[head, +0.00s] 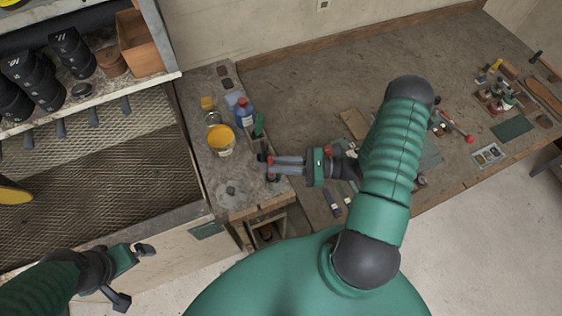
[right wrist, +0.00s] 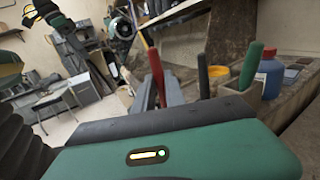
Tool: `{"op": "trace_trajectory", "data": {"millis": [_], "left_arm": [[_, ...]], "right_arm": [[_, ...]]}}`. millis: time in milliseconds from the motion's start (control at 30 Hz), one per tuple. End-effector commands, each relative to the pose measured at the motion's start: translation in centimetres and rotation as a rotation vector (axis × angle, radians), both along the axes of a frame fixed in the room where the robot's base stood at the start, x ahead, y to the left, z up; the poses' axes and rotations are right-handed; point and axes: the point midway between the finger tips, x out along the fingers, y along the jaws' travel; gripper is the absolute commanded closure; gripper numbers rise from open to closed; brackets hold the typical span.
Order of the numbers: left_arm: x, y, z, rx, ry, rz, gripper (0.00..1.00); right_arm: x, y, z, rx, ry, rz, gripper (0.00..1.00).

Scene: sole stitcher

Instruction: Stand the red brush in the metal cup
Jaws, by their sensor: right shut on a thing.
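The red brush shows its red handle in the right wrist view (right wrist: 155,72), upright between my fingers. My right gripper (head: 271,166) is shut on it above the left end of the bench, with only a small red part visible in the head view. A small round greyish container (head: 213,118), perhaps the metal cup, stands left of the blue bottle, apart from the gripper. The brush's lower end is hidden. My left gripper (head: 133,273) is open and empty, low at the left, away from the bench top.
A yellow-topped can (head: 221,138), a blue bottle (head: 244,112) and a green handle (head: 259,125) stand close beyond the right gripper. A grey disc (head: 231,193) lies near the bench's front corner. Tools crowd the bench's right end; its back middle is clear.

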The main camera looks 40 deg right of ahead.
Motion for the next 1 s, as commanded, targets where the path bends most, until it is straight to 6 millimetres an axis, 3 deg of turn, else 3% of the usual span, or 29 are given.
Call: {"op": "trace_trajectory", "data": {"millis": [100,433,467,633,1000], "left_arm": [[0.0,0.01,-0.88,0.0,0.0,0.0,0.0],[0.01,-0.01,-0.91,0.0,0.0,0.0,0.0],[0.01,-0.01,-0.91,0.0,0.0,0.0,0.0],[0.01,-0.01,-0.92,0.0,0.0,0.0,0.0],[0.01,0.0,-1.26,0.0,0.0,0.0,0.0]], "right_arm": [[-0.03,-0.25,-1.05,0.003,0.0,-0.002,1.0],[-0.08,-0.26,-1.15,0.003,0.0,0.0,1.0],[-0.07,-0.25,-1.15,0.003,0.0,0.0,0.82],[-0.04,-0.13,-1.15,0.001,0.001,0.0,0.6],[-0.37,-0.64,-1.33,0.001,0.0,-0.001,0.6]]}}
